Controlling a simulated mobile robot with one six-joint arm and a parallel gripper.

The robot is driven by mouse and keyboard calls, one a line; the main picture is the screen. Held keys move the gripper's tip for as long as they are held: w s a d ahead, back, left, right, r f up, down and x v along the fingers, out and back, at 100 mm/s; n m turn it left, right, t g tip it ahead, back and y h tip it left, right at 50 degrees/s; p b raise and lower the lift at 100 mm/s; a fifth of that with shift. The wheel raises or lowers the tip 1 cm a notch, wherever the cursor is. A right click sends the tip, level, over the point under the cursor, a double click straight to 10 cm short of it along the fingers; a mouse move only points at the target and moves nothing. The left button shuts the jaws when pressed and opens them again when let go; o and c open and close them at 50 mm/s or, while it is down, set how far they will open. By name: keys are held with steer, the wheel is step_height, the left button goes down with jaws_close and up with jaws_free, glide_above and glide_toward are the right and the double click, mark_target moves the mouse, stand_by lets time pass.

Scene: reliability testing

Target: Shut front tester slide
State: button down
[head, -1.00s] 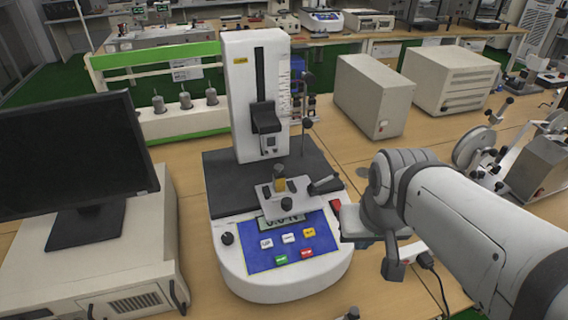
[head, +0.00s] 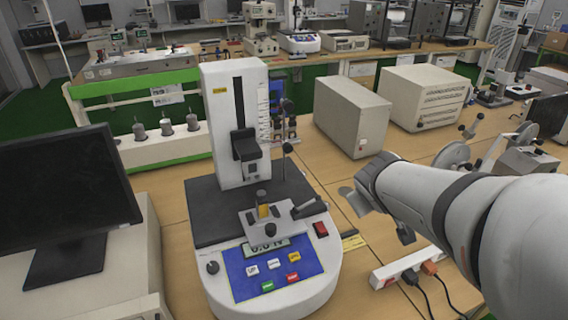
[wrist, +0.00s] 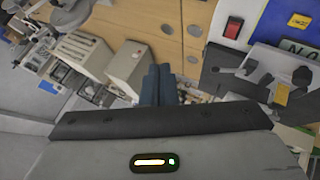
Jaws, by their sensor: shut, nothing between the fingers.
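The front tester (head: 225,105) stands on the bench left of centre in the head view, with a white column and a blue key panel (head: 270,268). Its grey metal slide plate (head: 285,222) with a black lever sits on the dark bed above the display. I cannot tell how far the slide is out. In the wrist view the plate (wrist: 262,60) shows tilted at the right. My gripper (wrist: 158,80) has its two dark fingers together and empty, apart from the tester. In the head view my arm end is right of the tester, its fingers unclear.
A monitor (head: 60,190) stands at the left. Two beige boxes (head: 352,115) (head: 428,95) stand behind. A power strip (head: 405,268) with cables lies right of the tester, below my arm. A red switch (head: 321,229) is on the tester's right side.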

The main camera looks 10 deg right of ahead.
steer(key=w+r+n+t+y, duration=0.1)
steer(key=w+r+n+t, duration=0.1)
steer(key=w+n, duration=0.3)
steer(key=n+g+y+p, duration=0.1)
steer(key=n+g+y, duration=0.5)
steer(key=n+y, duration=0.4)
glide_toward(295, 222)
steer(key=shift+n+h, duration=0.5)
steer(key=f, duration=0.1)
steer(key=s+a+f, duration=0.2)
steer(key=f, duration=0.1)
steer(key=shift+s+a+f, duration=0.1)
steer(key=shift+s+a, duration=0.05)
steer(key=shift+s, duration=0.1)
steer(key=w, duration=0.1)
steer(key=w+a+p, duration=0.1)
steer(key=w, duration=0.1)
steer(key=shift+w, duration=0.15)
steer(key=shift+w+a, duration=0.1)
steer(key=shift+w, duration=0.3)
